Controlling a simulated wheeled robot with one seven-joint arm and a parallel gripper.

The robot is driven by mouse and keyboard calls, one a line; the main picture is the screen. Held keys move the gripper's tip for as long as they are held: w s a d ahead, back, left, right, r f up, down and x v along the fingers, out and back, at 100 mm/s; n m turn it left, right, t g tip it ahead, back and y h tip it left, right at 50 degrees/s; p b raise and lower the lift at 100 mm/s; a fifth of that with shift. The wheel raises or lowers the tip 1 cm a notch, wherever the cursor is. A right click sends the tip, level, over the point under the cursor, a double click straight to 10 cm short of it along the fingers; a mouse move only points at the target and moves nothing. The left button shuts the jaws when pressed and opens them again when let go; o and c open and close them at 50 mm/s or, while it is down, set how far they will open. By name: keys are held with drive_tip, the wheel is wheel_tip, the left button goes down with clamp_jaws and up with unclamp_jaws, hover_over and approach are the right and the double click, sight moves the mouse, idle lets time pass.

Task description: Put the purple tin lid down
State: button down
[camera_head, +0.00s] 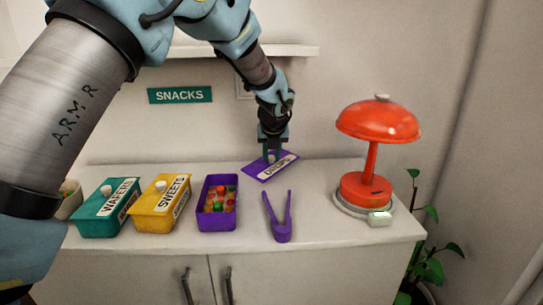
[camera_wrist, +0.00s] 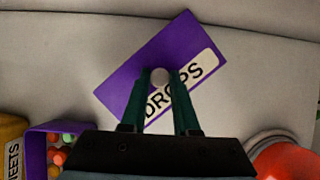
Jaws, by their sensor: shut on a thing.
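The purple tin lid (camera_head: 262,171) carries a white label reading "DROPS" and a pale round knob. My gripper (camera_head: 272,157) is shut on the knob. In the wrist view the lid (camera_wrist: 128,62) lies turned at a slant beyond my fingers (camera_wrist: 161,78), which sit on both sides of the knob. The lid is at the back of the counter, right of and behind the open purple tin (camera_head: 217,222), which holds colourful sweets. I cannot tell whether the lid touches the counter or hangs just above it.
Purple tongs (camera_head: 281,232) lie in front of the lid. A red lamp (camera_head: 368,190) stands at the right. A yellow "SWEETS" tin (camera_head: 150,222) and a green "WAFERS" tin (camera_head: 92,227), both lidded, stand at the left. The counter (camera_head: 325,200) is clear between tongs and lamp.

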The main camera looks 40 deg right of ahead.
sight(271, 159)
drive_tip(key=shift+w+d+r+g+y+p, duration=0.2)
drive_tip(key=shift+w+r+g+y+p, duration=0.15)
drive_tip(key=shift+g+y+p, duration=0.35)
drive_tip(key=shift+s+f, duration=0.2)
drive_tip(key=shift+f, duration=1.05)
drive_tip(key=shift+w+f, duration=0.1)
drive_tip(key=shift+f, duration=0.35)
drive_tip(key=shift+f, duration=0.15)
drive_tip(key=c, duration=0.7)
unclamp_jaws()
drive_tip(key=shift+o, duration=0.2)
